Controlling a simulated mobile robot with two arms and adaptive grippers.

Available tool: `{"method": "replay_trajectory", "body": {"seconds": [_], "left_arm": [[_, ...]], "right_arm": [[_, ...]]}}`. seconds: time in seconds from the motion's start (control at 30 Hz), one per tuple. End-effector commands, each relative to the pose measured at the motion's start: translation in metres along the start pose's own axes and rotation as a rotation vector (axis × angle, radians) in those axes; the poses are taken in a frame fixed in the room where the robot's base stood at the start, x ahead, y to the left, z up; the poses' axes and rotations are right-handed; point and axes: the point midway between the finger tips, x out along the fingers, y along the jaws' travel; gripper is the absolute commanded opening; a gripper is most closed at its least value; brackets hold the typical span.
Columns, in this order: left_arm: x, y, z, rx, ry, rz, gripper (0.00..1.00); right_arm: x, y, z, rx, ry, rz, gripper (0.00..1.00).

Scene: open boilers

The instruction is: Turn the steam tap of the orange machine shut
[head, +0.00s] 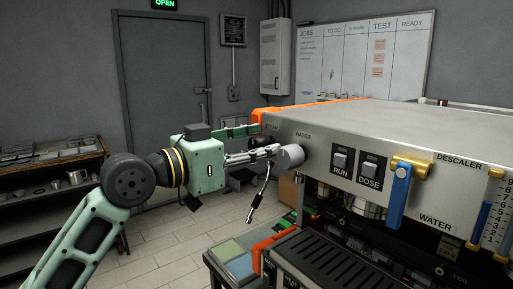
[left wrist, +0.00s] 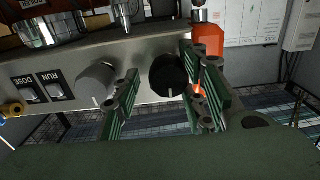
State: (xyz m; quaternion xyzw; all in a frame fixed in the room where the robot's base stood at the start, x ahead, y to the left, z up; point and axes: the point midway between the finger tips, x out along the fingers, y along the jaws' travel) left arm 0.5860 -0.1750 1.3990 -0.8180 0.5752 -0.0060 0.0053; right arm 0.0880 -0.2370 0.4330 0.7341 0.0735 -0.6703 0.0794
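The orange machine's steel front panel (head: 330,140) carries a STEAM label at its left end, partly covered by my left gripper (head: 267,140). The black knob (left wrist: 169,75) at that end is the steam tap; it shows in the left wrist view, where the panel is upside down. Its pale mark points down in that picture. My left gripper is open, with a finger on each side of the black knob in that view. One finger overlaps the knob's right edge; I cannot tell whether it touches. In the head view the gripper hides this knob. My right gripper is not in view.
The grey WATER knob (head: 290,157) sits beside the lower finger. A thin wand (head: 259,196) hangs below. RUN (head: 341,161) and DOSE (head: 370,172) switches and a blue lever (head: 399,196) are farther right. A shelf table (head: 50,185) stands left, with open floor between.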

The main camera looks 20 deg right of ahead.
Motion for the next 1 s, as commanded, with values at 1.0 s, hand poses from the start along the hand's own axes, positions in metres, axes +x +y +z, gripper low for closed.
{"method": "replay_trajectory", "body": {"seconds": [1.0], "left_arm": [[-0.117, -0.001, 0.001, -0.001, -0.002, 0.0, 0.39]], "right_arm": [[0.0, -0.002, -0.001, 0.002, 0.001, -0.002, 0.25]]}}
